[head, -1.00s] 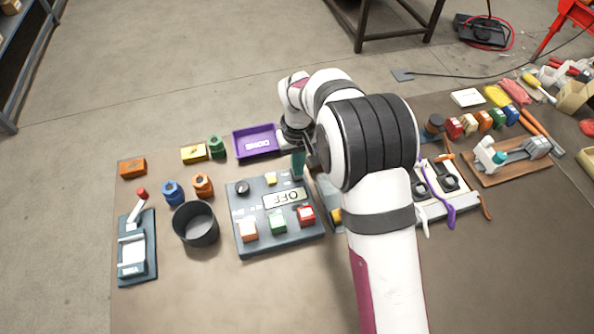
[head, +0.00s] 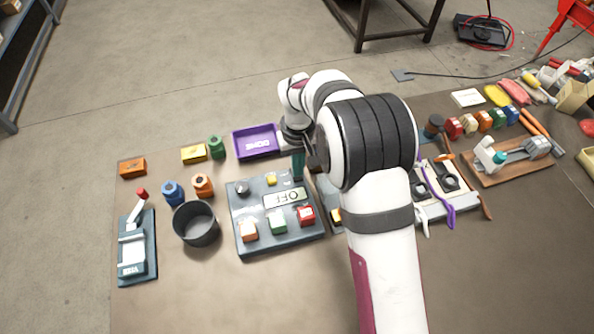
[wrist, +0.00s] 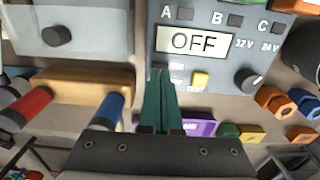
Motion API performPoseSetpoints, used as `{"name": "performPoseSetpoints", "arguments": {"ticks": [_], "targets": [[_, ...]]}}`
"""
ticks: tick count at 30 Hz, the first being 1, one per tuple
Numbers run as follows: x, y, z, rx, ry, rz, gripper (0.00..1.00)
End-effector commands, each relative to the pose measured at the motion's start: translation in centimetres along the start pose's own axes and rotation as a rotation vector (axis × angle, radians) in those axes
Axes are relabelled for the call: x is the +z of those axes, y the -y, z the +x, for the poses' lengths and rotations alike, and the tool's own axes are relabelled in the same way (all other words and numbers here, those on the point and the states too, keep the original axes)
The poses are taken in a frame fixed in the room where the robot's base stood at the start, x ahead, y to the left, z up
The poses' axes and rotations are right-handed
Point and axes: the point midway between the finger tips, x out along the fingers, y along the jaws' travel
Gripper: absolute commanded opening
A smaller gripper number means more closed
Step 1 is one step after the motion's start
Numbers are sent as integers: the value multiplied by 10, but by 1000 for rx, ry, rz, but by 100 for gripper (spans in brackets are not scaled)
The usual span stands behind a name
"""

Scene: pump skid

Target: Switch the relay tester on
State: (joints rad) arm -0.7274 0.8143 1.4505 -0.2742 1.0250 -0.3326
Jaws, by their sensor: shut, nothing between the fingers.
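The relay tester, a grey-blue panel (head: 247,211), lies left of my arm in the head view and fills the upper right of the wrist view (wrist: 215,64). Its display (wrist: 194,42) reads OFF. It carries a yellow TEST button (wrist: 200,79), a black knob (wrist: 247,80) beside the 12V and 24V marks, and orange (head: 248,232), green (head: 278,224) and red (head: 306,215) buttons. My gripper (wrist: 160,76) is shut and empty. Its teal fingers (head: 298,172) are over the panel's far right corner, left of the TEST button in the wrist view. The fingers hide what is beneath; contact cannot be told.
A purple tray (head: 254,142) lies behind the panel, with a dark cup (head: 196,223) to its left. A wooden rack (wrist: 80,86) with red and blue cylinders is beside my fingers. Several coloured blocks stand around. The front of the table is clear.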

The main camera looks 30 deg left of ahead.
Motion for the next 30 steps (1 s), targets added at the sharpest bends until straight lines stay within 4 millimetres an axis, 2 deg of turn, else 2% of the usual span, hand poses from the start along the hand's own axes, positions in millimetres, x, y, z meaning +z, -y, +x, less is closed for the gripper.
{"name": "performPoseSetpoints", "arguments": {"ticks": [30], "targets": [[0,0,16,0,1,0,0]]}}
